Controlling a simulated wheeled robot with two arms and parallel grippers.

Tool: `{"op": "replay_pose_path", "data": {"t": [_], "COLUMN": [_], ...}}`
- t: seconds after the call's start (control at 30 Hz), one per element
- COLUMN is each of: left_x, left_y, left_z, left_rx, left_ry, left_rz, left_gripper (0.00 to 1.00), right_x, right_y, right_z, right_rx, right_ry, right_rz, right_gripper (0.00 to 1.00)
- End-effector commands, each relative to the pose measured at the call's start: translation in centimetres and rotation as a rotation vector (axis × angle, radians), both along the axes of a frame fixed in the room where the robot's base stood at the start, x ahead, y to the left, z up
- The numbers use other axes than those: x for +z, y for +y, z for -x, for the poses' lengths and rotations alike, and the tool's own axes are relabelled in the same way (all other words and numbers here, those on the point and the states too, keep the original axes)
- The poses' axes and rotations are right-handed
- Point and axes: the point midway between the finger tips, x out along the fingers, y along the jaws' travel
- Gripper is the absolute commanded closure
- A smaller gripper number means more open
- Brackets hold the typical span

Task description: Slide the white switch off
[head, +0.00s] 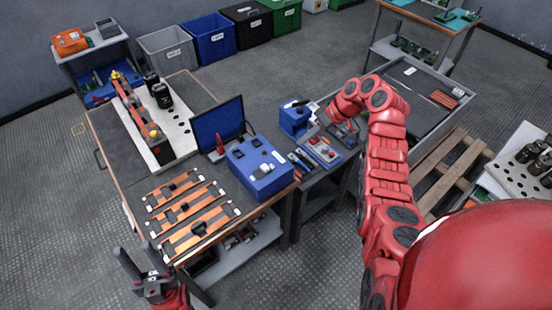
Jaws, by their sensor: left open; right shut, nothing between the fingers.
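I cannot tell for sure which small part is the white switch. Pale pieces show on the grey control panel (322,151) with red buttons, on the blue device (294,120) behind it, and on the blue box (258,170) to the left. My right gripper (343,132) is shut and empty, just above and behind the panel's right side; I cannot tell if it touches anything. My red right arm hides part of the bench there. My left gripper (146,268) is open and empty, low at the front left, away from the panel.
Orange rails (188,212) lie on the wooden-edged table (112,160). Tools (300,160) lie left of the panel. A grey tray cart (415,88) and a wooden pallet (440,165) are at right.

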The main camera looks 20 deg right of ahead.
Motion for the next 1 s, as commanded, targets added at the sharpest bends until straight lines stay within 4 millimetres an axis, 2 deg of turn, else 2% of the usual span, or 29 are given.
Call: {"op": "replay_pose_path", "data": {"t": [0.27, 0.6, 0.83, 1.0], "left_x": [0.6, 2.6, 3.3, 4.7], "left_y": [0.0, 0.0, 0.0, 0.0], "left_z": [0.0, 0.0, 0.0, 0.0], "left_rx": [0.000, 0.000, 0.000, 0.000], "left_ry": [0.000, 0.000, 0.000, 0.000], "left_rz": [0.000, 0.000, 0.000, 0.000], "left_gripper": [0.56, 0.56, 0.56, 0.56], "right_x": [-0.9, -5.7, -7.9, -7.8], "right_y": [0.8, 4.3, 5.8, 7.5], "right_z": [-0.2, -1.4, -2.0, -1.3], "right_rx": [0.001, 0.000, -0.002, 0.000], "right_ry": [0.003, 0.003, 0.002, 0.000], "right_rz": [-0.002, 0.000, 0.001, 0.001], "right_gripper": [1.00, 1.00, 1.00, 1.00]}}
